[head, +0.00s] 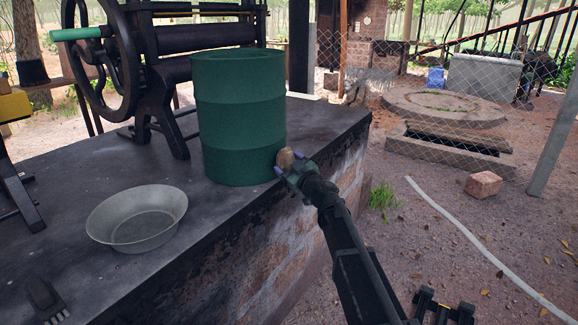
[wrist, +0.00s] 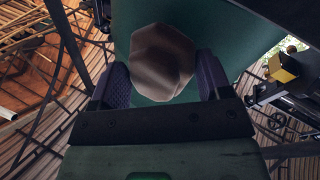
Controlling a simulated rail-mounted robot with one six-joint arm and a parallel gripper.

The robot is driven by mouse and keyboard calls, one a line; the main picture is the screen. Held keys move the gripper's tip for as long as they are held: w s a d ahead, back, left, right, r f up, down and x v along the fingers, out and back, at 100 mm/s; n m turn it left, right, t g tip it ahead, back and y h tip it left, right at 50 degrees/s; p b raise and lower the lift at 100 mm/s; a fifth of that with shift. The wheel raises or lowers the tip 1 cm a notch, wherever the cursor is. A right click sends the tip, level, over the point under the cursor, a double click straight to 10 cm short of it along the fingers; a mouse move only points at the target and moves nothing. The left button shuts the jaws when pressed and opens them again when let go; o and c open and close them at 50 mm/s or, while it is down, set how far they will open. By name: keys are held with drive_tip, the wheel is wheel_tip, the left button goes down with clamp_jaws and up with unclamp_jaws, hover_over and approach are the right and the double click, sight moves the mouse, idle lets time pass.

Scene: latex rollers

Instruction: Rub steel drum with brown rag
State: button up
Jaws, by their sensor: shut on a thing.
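The green steel drum (head: 238,110) stands upright on the dark slab, near its right edge. In the wrist view the drum (wrist: 206,28) fills the background behind the rag. My gripper (head: 287,168) is at the drum's lower right side. It is shut on the crumpled brown rag (head: 286,158). In the wrist view the rag (wrist: 161,62) sits between the two dark finger pads of my gripper (wrist: 163,82). The rag is against or very close to the drum wall; I cannot tell whether it touches.
A shallow metal bowl (head: 138,218) sits on the slab (head: 200,225) left of the drum. A roller machine (head: 150,50) with a large wheel stands behind the drum. A dark brush-like object (head: 45,300) lies at the front left. Open ground lies right of the slab.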

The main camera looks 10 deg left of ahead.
sight(289, 155)
drive_tip(key=shift+w+a+r+p, duration=0.15)
drive_tip(key=shift+r+p, duration=1.85)
drive_tip(key=shift+w+a+f, duration=0.1)
drive_tip(key=shift+a+f, duration=0.05)
wheel_tip(289, 155, down, 7)
drive_tip(key=b, duration=0.7)
drive_tip(key=shift+w+a+f+b, duration=0.1)
drive_tip(key=shift+a+b, duration=0.05)
drive_tip(key=shift+b, duration=0.15)
drive_tip(key=shift+c, duration=0.4)
drive_tip(key=shift+s, duration=0.2)
